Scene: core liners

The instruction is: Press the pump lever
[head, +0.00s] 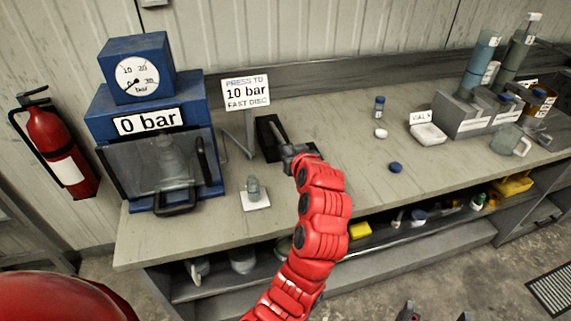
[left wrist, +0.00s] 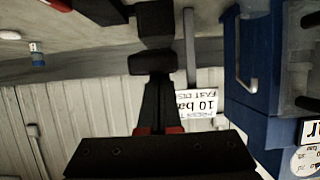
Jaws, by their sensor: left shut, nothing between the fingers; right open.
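The pump (head: 265,140) is a dark block on the bench, left of the bench's middle, and its lever (head: 279,133) slants up from it. My left gripper (head: 294,152) is at the lever's near end, shut with nothing between its fingers. In the left wrist view, the shut fingers (left wrist: 158,100) point at a dark bar end (left wrist: 152,62), close to or touching it; I cannot tell which. The blue press (head: 150,110) has a display reading 0 bar (head: 147,122) and a round gauge (head: 137,78). My right gripper (head: 435,315) is open at the bottom edge, only its fingertips showing.
A sign (head: 246,92) reads "PRESS TO 10 bar". A small grey piece (head: 253,188) stands on a white pad in front. A blue cap (head: 395,167), a small vial (head: 379,106) and a grey rack (head: 470,118) are to the right. A fire extinguisher (head: 58,150) hangs left.

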